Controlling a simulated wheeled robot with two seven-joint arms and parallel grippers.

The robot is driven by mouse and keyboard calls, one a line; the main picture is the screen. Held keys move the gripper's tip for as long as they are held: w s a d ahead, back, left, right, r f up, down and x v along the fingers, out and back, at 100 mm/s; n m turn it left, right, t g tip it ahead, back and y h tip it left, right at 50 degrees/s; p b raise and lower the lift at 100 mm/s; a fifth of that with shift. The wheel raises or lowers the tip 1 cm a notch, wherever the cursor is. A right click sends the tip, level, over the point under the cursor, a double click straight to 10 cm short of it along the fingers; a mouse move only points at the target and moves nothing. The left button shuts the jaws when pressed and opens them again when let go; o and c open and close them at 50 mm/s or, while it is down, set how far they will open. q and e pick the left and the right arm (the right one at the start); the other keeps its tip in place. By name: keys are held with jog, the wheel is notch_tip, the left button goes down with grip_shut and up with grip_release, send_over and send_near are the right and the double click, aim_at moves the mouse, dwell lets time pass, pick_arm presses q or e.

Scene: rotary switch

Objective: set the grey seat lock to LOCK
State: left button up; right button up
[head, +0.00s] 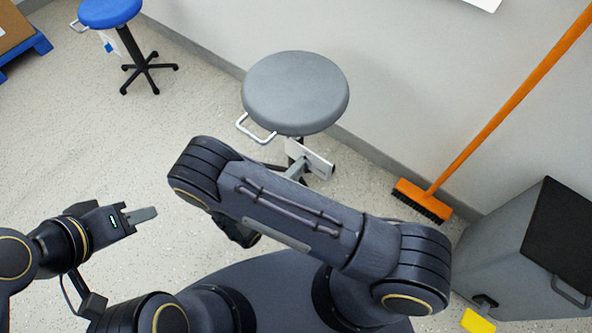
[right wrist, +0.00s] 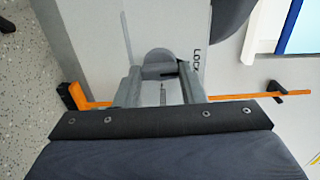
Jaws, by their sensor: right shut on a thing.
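The grey stool (head: 295,92) stands against the wall in the head view, with a white plate (head: 319,159) under its seat. In the right wrist view the plate (right wrist: 143,25) carries a round grey knob (right wrist: 158,60), the seat lock, with the word LOCK printed to its right. My right gripper (right wrist: 160,86) is shut on the knob, one finger on each side. The fingers hide the knob's lower part, and I cannot tell where its pointer stands. In the head view my right arm hides most of that hand. My left gripper (head: 142,215) is empty, away from the stool; its finger gap does not show.
A blue stool (head: 110,12) stands at the back left, near a blue pallet with a box. An orange broom (head: 480,135) leans on the wall at right. A grey bin (head: 520,240) with a yellow tag stands at the right. The floor left of the stool is clear.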

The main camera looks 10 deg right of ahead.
jog(key=o, duration=1)
jog(key=v, duration=0.7)
jog(key=shift+s+a+p, duration=0.25)
jog(key=shift+a+p, duration=0.1)
